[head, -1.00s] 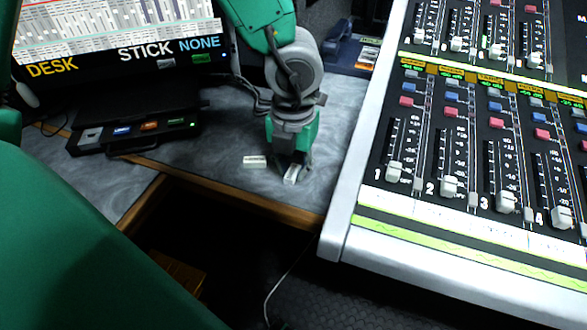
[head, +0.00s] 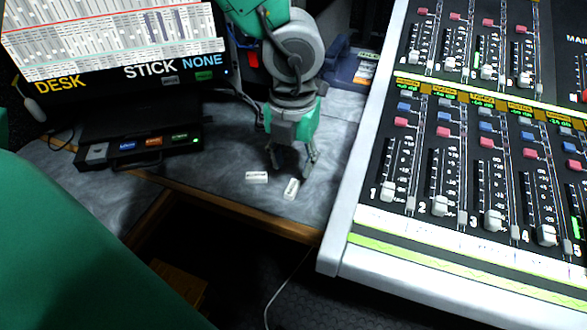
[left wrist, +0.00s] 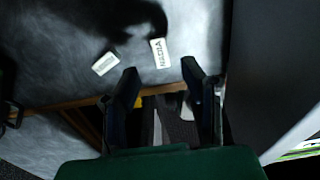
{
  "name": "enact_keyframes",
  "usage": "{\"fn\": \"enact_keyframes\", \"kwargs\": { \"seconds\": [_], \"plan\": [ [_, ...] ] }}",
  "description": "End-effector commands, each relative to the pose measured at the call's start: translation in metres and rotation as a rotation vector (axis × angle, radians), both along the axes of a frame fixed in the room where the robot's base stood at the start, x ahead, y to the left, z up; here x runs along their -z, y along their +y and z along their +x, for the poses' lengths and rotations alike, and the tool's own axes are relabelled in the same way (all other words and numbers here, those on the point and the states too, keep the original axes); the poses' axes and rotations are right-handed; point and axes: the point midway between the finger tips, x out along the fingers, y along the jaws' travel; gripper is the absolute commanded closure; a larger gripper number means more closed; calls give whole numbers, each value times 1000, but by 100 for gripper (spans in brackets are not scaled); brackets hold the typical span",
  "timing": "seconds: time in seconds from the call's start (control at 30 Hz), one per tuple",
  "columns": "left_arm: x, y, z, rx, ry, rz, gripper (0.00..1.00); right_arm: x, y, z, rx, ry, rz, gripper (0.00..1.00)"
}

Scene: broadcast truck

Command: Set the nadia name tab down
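The nadia name tab (head: 291,188) is a small white block lying flat on the grey desk near its wooden front edge. In the left wrist view its lettering reads NADIA (left wrist: 159,53). My left gripper (head: 291,174) is open just above and behind the tab, with nothing between its fingers. In the left wrist view the open fingers (left wrist: 160,74) are apart and the tab lies beyond their tips. My right gripper is not in view.
A second white tab (head: 257,177) lies just left of the nadia tab; it also shows in the left wrist view (left wrist: 105,64). A mixing console (head: 440,200) stands close on the right. A black button box (head: 140,152) sits on the left, below a screen (head: 120,40).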

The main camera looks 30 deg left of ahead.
Motion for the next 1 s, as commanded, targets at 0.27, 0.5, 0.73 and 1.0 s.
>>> {"fn": "enact_keyframes", "kwargs": {
  "seconds": [0.27, 0.5, 0.73, 1.0],
  "plan": [
    [-52, 0, 0, -2, 1, -1, 63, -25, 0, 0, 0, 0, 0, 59],
    [-61, 0, 0, 0, 1, 1, 63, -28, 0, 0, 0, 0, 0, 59],
    [-60, 0, 0, 0, 1, 1, 63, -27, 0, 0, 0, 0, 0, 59],
    [-60, 0, 0, 0, 1, 1, 63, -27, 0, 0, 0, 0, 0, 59]
  ]
}}
